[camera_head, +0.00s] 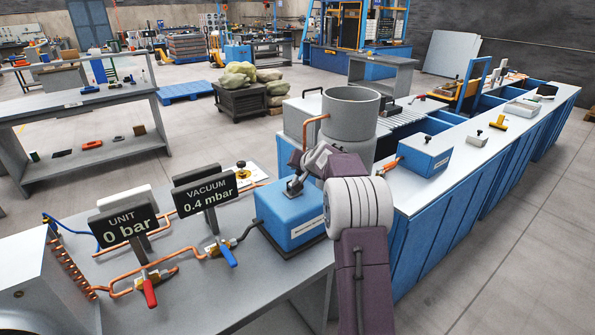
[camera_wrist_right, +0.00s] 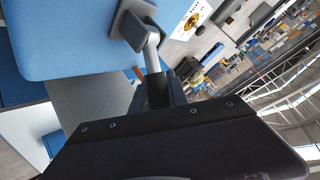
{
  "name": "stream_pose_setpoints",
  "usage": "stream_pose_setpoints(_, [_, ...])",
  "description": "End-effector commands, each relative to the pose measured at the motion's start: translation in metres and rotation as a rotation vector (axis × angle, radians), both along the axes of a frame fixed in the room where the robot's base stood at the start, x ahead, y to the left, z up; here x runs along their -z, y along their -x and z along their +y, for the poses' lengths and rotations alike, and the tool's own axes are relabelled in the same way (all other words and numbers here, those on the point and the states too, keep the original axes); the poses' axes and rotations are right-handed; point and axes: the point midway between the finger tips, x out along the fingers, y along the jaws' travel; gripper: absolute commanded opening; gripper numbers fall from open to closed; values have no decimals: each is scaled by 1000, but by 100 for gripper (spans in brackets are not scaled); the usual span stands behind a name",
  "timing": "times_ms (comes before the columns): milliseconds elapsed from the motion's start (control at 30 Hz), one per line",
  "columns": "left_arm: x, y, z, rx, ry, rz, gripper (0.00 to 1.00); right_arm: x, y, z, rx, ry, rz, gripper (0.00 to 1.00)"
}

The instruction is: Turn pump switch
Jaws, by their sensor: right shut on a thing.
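The pump (camera_head: 288,216) is a blue box with a white label on the grey bench. Its switch (camera_head: 294,187) is a grey lever on a dark square base on the pump's top. My right gripper (camera_head: 303,169) reaches over the pump from the right and is shut on the switch lever. In the right wrist view, the lever (camera_wrist_right: 151,46) runs from its base on the blue top (camera_wrist_right: 75,35) to my dark gripper (camera_wrist_right: 160,88). My wrist hides part of the grip. My left gripper is not in view.
Displays reading "UNIT 0 bar" (camera_head: 123,227) and "VACUUM 0.4 mbar" (camera_head: 205,192) stand left of the pump. Copper pipes with a red-handled valve (camera_head: 149,292) and a blue-handled valve (camera_head: 228,256) lie in front. A large grey cylinder (camera_head: 350,115) stands behind my wrist.

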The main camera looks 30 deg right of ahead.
Motion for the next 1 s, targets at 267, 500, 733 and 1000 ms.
stream_pose_setpoints(267, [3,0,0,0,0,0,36,4,0,-3,-1,-61,7,0])
stream_pose_setpoints(500, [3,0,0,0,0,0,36,4,0,-3,-2,-71,8,0])
stream_pose_setpoints(733, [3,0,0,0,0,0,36,4,0,-3,-2,-71,8,22])
stream_pose_setpoints(1000, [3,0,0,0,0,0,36,3,0,-3,-1,-69,6,41])
